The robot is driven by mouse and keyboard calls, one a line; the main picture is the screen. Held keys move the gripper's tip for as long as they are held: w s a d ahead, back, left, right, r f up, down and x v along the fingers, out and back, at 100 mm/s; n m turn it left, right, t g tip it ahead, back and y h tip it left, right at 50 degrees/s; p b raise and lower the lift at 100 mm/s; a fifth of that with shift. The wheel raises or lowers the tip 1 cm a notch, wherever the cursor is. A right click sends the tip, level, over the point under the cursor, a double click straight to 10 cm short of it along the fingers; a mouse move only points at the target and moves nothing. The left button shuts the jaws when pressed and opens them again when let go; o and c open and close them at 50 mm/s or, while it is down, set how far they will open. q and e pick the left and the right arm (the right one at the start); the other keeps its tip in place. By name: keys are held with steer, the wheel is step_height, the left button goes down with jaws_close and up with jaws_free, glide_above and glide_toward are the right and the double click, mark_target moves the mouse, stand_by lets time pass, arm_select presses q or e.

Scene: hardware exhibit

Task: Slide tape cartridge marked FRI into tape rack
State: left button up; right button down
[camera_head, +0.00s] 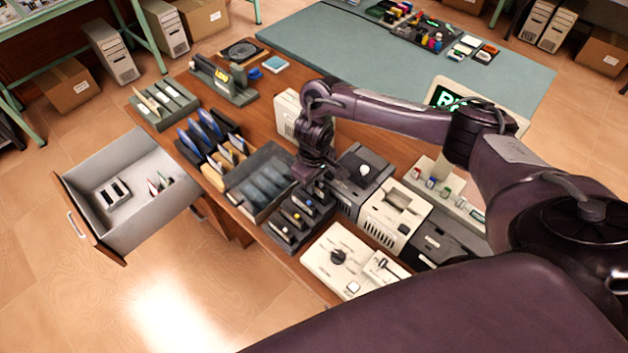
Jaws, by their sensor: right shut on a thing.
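My right gripper (316,183) reaches in from the right and points down over the middle of the brown desk. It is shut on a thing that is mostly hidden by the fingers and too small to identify. Just below and left of it is a dark rack (279,239) holding several dark cartridges with small coloured marks, which may be the tape rack. No FRI marking can be read. A grey-green slotted tray (243,206) lies to the left of the gripper. My left gripper is not in view.
An open drawer (98,165) juts out at the left with small items inside. A row of blue and tan folders (204,138) stands on the desk. Grey and beige device boxes (395,214) crowd the gripper's right. A beige control panel (338,262) sits at the near edge.

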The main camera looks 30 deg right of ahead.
steer(key=shift+f+b, duration=0.35)
steer(key=shift+f, duration=0.5)
steer(key=c, duration=1.3)
jaws_free()
steer(key=shift+r, duration=0.1)
step_height(320, 180, up, 5)
steer(key=p, duration=0.6)
steer(key=shift+r, duration=0.2)
step_height(320, 180, up, 3)
steer(key=shift+f+p, duration=0.2)
steer(key=shift+p, duration=1.05)
